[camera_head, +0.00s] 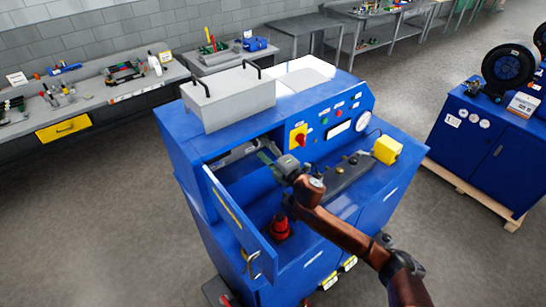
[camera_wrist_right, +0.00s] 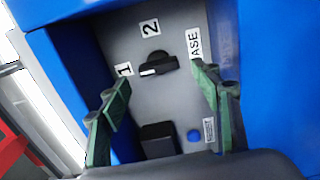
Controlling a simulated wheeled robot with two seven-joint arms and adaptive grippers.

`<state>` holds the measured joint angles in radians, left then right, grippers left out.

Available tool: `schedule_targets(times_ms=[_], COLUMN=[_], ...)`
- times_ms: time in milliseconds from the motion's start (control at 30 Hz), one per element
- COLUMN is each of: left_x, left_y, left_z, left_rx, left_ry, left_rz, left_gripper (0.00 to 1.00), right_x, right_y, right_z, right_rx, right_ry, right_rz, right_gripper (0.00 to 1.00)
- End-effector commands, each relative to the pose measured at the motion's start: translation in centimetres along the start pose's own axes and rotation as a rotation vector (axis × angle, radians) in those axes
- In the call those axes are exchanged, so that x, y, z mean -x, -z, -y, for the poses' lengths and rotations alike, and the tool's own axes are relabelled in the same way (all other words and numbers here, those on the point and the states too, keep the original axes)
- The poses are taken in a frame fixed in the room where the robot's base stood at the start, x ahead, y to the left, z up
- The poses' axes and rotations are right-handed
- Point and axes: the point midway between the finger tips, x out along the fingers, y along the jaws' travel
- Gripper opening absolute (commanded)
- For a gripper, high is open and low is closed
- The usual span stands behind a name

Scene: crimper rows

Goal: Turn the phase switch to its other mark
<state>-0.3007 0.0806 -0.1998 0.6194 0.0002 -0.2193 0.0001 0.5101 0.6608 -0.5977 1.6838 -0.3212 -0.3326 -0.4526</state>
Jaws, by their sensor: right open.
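The phase switch (camera_wrist_right: 158,64) is a black rotary knob on a grey panel (camera_wrist_right: 180,110) in the right wrist view. Its white pointer mark is at the knob's left end, towards the label 1 (camera_wrist_right: 124,69). The label 2 (camera_wrist_right: 149,27) is above the knob, and a partly cut-off label reading "ASE" (camera_wrist_right: 195,44) is to its right. My right gripper (camera_wrist_right: 161,76) is open, its green fingers on either side of the knob in the picture; I see no contact. In the head view my right gripper (camera_head: 272,160) reaches into the blue machine's recess and the switch cannot be made out. My left gripper is not in view.
A black block (camera_wrist_right: 158,140) and a blue button (camera_wrist_right: 194,135) are below the knob. The blue machine (camera_head: 190,155) has an open door (camera_head: 238,220) left of my arm. A red rotary switch (camera_head: 299,138) and a yellow box (camera_head: 387,150) are near my arm.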

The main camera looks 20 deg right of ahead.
Motion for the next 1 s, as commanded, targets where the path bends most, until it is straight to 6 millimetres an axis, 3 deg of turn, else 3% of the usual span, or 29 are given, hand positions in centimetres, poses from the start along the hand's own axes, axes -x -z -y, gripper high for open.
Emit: schedule_targets(times_ms=[200, 400, 600, 1000], left_x=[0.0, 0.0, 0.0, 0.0], left_y=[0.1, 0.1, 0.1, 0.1], left_z=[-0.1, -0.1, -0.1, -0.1], left_rx=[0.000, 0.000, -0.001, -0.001], left_ry=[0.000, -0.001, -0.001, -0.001], left_rz=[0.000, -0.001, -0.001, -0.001], left_gripper=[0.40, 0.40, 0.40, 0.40], right_x=[4.9, 8.0, 9.2, 9.2], right_y=[-0.1, -0.1, -0.1, 0.0], right_z=[0.1, 0.1, 0.0, 0.0], right_rx=[0.000, 0.000, 0.000, 0.000], right_ry=[0.001, 0.001, 0.000, -0.001], right_rz=[0.000, 0.001, 0.002, 0.000], right_gripper=[0.58, 0.58, 0.58, 0.58])
